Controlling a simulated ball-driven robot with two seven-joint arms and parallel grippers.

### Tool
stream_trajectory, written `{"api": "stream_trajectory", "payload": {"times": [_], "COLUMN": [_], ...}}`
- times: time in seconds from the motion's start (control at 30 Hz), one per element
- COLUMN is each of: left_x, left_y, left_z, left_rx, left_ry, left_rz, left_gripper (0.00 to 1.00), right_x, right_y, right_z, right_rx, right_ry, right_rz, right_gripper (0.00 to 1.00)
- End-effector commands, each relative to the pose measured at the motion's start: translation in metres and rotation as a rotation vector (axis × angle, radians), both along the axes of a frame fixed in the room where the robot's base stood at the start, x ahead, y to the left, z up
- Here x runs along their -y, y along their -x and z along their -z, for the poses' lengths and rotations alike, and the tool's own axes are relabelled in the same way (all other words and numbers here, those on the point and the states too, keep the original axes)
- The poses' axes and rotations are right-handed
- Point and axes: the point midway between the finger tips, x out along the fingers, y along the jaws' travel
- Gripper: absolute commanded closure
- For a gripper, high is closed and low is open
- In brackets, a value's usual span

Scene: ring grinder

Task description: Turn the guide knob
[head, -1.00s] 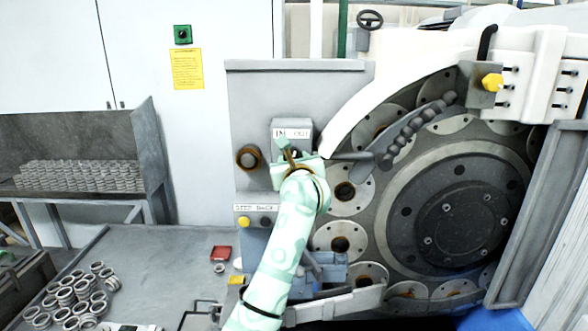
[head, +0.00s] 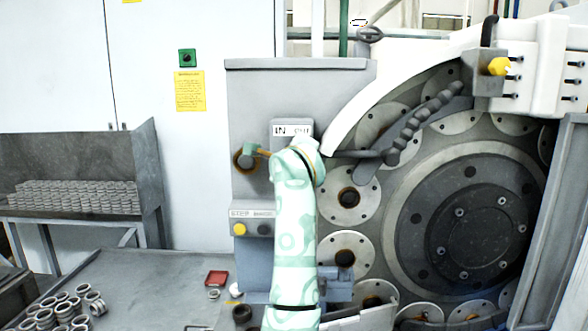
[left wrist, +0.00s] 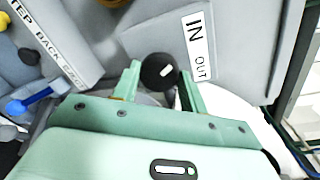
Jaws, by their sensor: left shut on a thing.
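The guide knob (left wrist: 158,66) is a black round knob with a short white mark, seen in the left wrist view beside the IN/OUT label (left wrist: 198,45). My left gripper (left wrist: 159,76) has one pale green finger on each side of the knob and is shut on it. In the head view the IN/OUT label (head: 292,130) shows on the grey panel, just above my left wrist. My wrist hides the knob and the fingertips there. My right gripper is in neither view.
A brown-rimmed knob (head: 242,161) sits left of my wrist. The STEP BACK label (head: 252,213) and yellow button (head: 239,230) are below. The large grinder wheel (head: 465,225) is at right. Loose rings (head: 68,305) lie on the table at lower left.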

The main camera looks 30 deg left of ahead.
Motion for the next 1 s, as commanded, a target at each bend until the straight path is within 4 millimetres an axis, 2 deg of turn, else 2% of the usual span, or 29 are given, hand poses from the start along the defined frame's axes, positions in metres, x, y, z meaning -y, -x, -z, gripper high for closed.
{"api": "stream_trajectory", "payload": {"times": [0.03,0.23,0.77,0.8,0.87,1.0], "left_x": [0.0007,-0.0001,-0.0001,-0.0001,-0.0001,-0.0002], "left_y": [-0.0009,-0.0005,-0.0004,-0.0004,-0.0003,-0.0002], "left_z": [0.0047,0.0033,0.002,0.002,0.0019,0.0012], "left_rx": [0.007,0.039,0.051,0.051,0.051,0.053], "left_ry": [0.022,0.074,0.094,0.094,0.094,0.092], "left_rz": [0.002,0.001,0.001,0.001,0.001,0.001], "left_gripper": [0.8,0.8,0.8,0.52,0.36,0.36], "right_x": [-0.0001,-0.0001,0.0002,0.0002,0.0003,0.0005], "right_y": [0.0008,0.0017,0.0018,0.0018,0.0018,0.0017], "right_z": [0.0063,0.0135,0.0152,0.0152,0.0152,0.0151], "right_rx": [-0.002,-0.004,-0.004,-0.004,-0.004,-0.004], "right_ry": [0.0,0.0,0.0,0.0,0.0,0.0], "right_rz": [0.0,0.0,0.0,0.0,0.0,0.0], "right_gripper": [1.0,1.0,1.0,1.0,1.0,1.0]}}
